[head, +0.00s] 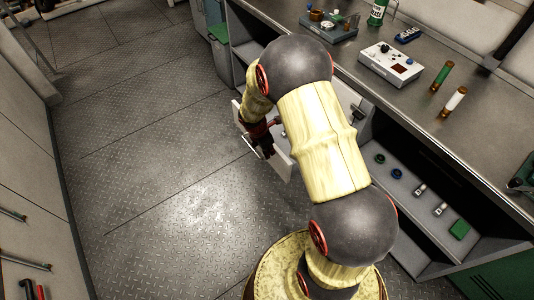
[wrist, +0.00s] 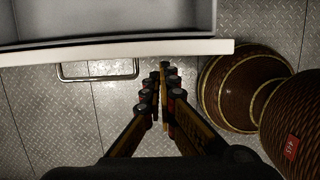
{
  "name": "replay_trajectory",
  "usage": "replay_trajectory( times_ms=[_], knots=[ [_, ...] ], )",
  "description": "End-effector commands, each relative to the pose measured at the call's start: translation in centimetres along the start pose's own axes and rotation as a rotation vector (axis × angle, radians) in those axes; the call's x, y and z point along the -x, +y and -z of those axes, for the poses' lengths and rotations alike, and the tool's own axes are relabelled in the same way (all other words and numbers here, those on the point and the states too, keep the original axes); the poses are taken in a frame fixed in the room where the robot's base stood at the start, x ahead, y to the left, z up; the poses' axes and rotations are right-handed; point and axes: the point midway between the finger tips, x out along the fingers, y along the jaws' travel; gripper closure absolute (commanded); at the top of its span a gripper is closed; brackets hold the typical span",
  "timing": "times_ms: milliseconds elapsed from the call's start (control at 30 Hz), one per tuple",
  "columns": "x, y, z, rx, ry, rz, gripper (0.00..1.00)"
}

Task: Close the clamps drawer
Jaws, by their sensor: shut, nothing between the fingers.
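The drawer stands pulled out; its pale front panel (head: 282,166) shows in the head view beside my gripper (head: 264,148), and my arm hides most of the rest. In the wrist view the drawer's white front edge (wrist: 190,48) crosses the top, with a grey, empty-looking interior behind it. A metal bar handle (wrist: 98,79) sticks out from the front at the left. My gripper (wrist: 160,82) is shut and empty, its fingertips right of the handle and close to the drawer front. I cannot tell whether they touch it. No clamps are visible inside the drawer.
A workbench (head: 420,105) runs along the right, bearing a white control box (head: 390,64) and several small items. Below it, an open shelf (head: 400,190) holds small parts. The metal floor (head: 150,170) left of the drawer is clear. Cabinets with handles (head: 25,260) line the left side.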

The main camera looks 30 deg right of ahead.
Motion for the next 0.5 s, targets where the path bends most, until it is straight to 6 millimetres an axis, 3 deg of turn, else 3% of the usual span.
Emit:
replay_trajectory(
  times_ms=[267,500],
  knots=[
    [-0.1,-0.1,-0.9,-0.002,0.0,0.001,1.0],
    [-0.8,-0.1,-4.8,-0.005,0.001,0.003,1.0]
  ],
)
